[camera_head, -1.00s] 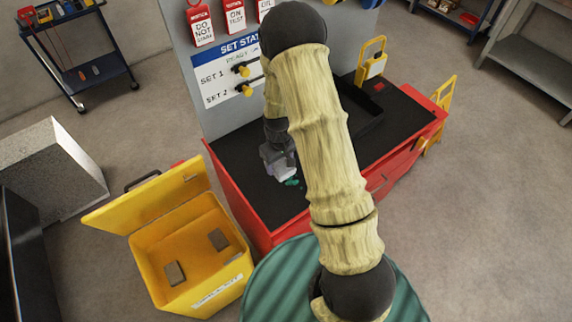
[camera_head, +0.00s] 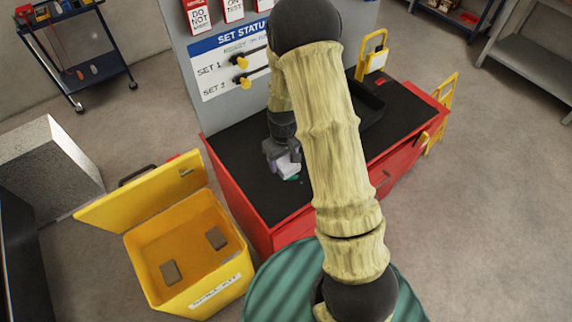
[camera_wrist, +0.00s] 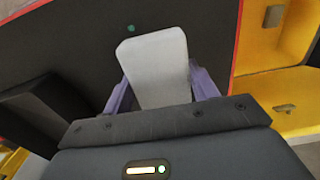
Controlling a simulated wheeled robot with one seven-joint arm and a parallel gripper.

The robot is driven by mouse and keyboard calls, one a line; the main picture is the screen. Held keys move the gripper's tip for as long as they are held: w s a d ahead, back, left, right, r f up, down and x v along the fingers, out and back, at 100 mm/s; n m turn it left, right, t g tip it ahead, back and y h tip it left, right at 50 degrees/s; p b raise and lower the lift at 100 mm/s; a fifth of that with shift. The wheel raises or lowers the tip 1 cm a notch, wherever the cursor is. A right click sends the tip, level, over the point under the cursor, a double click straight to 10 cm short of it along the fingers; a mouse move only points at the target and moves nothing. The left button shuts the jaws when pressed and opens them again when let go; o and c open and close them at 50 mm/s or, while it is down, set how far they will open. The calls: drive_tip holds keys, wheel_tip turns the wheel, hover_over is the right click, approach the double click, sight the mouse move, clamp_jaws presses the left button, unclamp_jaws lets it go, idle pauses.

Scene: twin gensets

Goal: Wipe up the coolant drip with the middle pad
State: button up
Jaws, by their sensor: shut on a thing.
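My gripper (camera_head: 284,158) is low over the black top of the red cabinet, shut on a pale grey-white pad (camera_head: 288,170). In the wrist view the pad (camera_wrist: 158,70) stands out between the two purple fingers of my gripper (camera_wrist: 160,88). A little green coolant (camera_head: 298,179) shows beside the pad's lower edge. In the wrist view a small teal spot (camera_wrist: 131,28) lies on the black top just past the pad's tip. The pad may hide more coolant under it. I cannot tell whether the pad touches the surface.
A yellow bin (camera_head: 150,256) with its lid open stands left of the red cabinet (camera_head: 237,197); two grey-brown pads (camera_head: 171,271) lie inside. A status board (camera_head: 225,65) stands behind.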

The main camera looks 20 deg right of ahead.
drive_tip(key=shift+s+a+b, duration=0.4)
drive_tip(key=shift+s+a, duration=0.05)
drive_tip(key=shift+s, duration=0.15)
drive_tip(key=shift+d, duration=0.25)
drive_tip(key=shift+f, duration=0.15)
